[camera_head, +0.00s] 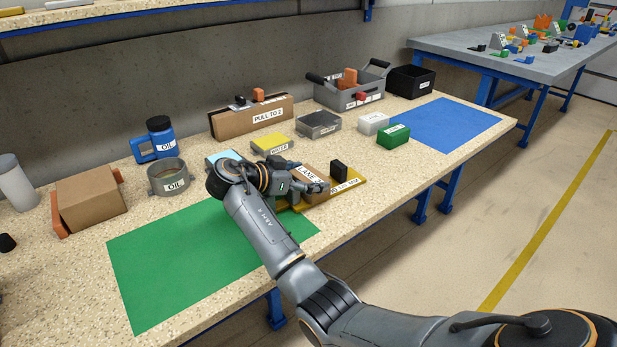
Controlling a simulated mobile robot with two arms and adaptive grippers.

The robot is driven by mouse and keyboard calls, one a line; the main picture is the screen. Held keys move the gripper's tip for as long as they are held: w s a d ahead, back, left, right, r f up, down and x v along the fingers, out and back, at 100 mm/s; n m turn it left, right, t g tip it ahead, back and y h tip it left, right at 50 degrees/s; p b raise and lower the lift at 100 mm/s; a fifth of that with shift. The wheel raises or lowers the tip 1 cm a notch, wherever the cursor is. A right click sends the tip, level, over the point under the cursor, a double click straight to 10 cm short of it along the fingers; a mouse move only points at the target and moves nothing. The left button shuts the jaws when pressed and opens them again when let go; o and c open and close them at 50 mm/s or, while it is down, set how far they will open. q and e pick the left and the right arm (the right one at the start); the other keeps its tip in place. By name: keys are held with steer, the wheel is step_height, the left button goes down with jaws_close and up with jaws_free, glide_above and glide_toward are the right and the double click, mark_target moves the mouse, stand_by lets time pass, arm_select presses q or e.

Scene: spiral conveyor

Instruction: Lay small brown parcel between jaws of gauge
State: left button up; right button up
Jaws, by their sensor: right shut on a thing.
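A small brown parcel (312,171) with a white label is at the middle of the bench, partly hidden by my right gripper. My right gripper (318,187) reaches in from the lower right and is shut on the parcel. The parcel is over or on a yellow-based device (353,183) with an upright black block (339,171) and a white label, which looks like the gauge. The block is just right of the parcel. My gripper and forearm hide the left part of the device, and I cannot tell whether the parcel touches its base. My left gripper is not in view.
A green mat (170,260) lies at the near left and a blue mat (445,125) at the far right. Behind the gripper stand a yellow box (271,144), a grey box (318,124) and a green box (393,136). A larger brown box (90,203) is at left.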

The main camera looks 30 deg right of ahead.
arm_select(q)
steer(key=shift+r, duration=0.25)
arm_select(e)
steer(key=o, duration=1)
steer(key=shift+a+r, duration=0.15)
steer(key=shift+r, duration=0.05)
arm_select(q)
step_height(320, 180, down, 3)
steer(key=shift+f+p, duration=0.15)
steer(key=shift+p, duration=0.2)
arm_select(e)
steer(key=v, duration=1.1)
steer(key=shift+s+a+r, duration=0.1)
steer(key=shift+a+r, duration=0.05)
steer(key=shift+a, duration=0.15)
